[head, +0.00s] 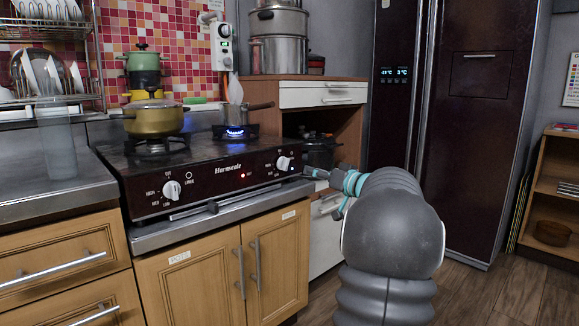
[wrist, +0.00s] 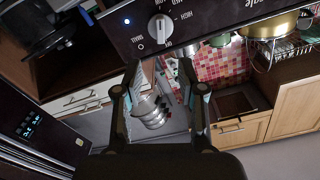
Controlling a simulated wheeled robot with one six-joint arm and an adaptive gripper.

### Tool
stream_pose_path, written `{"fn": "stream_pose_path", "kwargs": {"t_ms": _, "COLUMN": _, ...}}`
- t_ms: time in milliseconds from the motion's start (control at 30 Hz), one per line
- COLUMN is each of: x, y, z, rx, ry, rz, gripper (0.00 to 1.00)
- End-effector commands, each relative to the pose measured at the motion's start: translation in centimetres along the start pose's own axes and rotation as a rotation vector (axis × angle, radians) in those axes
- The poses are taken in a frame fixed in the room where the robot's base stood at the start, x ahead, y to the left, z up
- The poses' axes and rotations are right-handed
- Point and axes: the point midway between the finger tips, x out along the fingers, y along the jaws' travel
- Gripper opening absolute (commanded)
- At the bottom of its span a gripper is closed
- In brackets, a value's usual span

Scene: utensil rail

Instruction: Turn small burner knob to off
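The small burner knob (head: 284,163) is a white knob at the right end of the dark stove panel (head: 225,176). In the wrist view the knob (wrist: 161,28) is at top centre, its grip bar roughly upright in the picture, with printed labels around it too small to read surely. A blue-white light (wrist: 127,21) shines beside it. The small burner (head: 236,132) burns with a blue flame. My gripper (head: 312,173) is just right of the knob in the head view. In the wrist view my gripper (wrist: 160,78) has its two fingers spread with nothing between them, apart from the knob.
Another white knob (head: 172,190) is at the panel's left end, under a lidded brass pot (head: 153,118) on the other burner. A metal rail (head: 212,207) runs below the panel. A wooden shelf unit (head: 335,118) and a dark refrigerator (head: 480,130) stand to the right.

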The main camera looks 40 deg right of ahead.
Motion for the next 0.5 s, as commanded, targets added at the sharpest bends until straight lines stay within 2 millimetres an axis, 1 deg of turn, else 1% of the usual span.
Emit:
{"fn": "stream_pose_path", "kwargs": {"t_ms": 33, "x": 1.0, "y": -0.1, "z": -0.1, "rx": 0.000, "ry": -0.002, "rz": -0.002, "gripper": 0.40}}
{"fn": "stream_pose_path", "kwargs": {"t_ms": 300, "x": 6.2, "y": -0.2, "z": 0.0, "rx": 0.002, "ry": -0.003, "rz": -0.004, "gripper": 0.40}}
{"fn": "stream_pose_path", "kwargs": {"t_ms": 500, "x": 9.2, "y": -0.1, "z": 0.0, "rx": 0.002, "ry": -0.002, "rz": -0.002, "gripper": 0.40}}
